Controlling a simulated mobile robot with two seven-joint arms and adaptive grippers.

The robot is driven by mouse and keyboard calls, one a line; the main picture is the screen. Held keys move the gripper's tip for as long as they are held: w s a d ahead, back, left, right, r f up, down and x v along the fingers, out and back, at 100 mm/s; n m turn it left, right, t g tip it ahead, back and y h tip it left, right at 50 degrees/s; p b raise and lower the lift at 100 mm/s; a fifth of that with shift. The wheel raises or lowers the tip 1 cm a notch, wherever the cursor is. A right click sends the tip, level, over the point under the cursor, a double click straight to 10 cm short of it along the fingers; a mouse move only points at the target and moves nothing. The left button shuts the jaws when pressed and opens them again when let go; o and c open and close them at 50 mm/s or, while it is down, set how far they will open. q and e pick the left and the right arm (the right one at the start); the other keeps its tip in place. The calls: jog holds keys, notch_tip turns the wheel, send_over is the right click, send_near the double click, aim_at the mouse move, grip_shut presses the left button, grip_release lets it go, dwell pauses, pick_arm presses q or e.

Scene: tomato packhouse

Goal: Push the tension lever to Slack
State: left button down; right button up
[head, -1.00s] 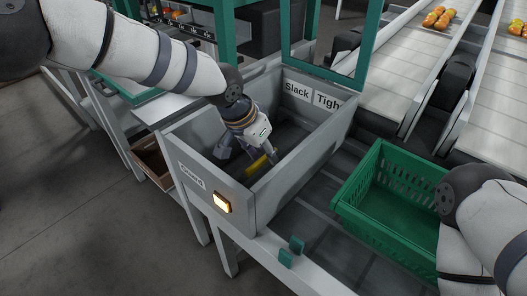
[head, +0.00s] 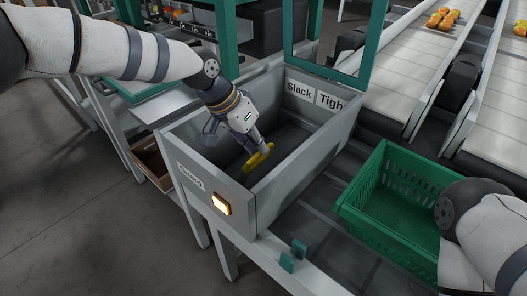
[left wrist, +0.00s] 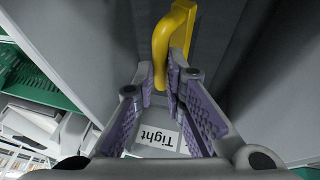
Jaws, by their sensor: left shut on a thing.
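The tension lever (head: 257,161) is a yellow bar with a bent end inside an open grey metal box (head: 305,158). White labels on the box's far inner wall read Slack (head: 299,89) and Tight (head: 331,101), the latter partly cut off. My left gripper (head: 262,147) reaches down into the box, shut on the lever. In the left wrist view the yellow lever (left wrist: 163,45) lies between the fingertips, with the Tight label (left wrist: 158,138) upside down beyond. The lever's base is hidden. My right arm shows at the right edge, its gripper out of view.
An empty green crate (head: 345,205) stands to the right. A green-framed guard (head: 325,75) rises behind the box, and conveyors (head: 425,60) carry tomatoes at the back right.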

pick_arm(q)
jog(key=w+a+b, duration=0.2)
jog(key=w+a, duration=0.1)
jog(key=a, duration=0.2)
jog(key=shift+w+a+g+h, duration=0.15)
jog(key=shift+w+g+h, duration=0.15)
pick_arm(e)
jog(key=shift+s+f+g, duration=0.15)
jog(key=shift+s+f, duration=0.3)
jog(key=shift+f, duration=0.15)
jog(key=shift+s+f+g, duration=0.15)
jog(key=shift+s+f, duration=0.25)
jog(key=shift+f, duration=0.2)
pick_arm(q)
jog(key=shift+f, duration=0.1)
jog(key=c, duration=1.7)
grip_release()
jog(key=shift+o, duration=0.2)
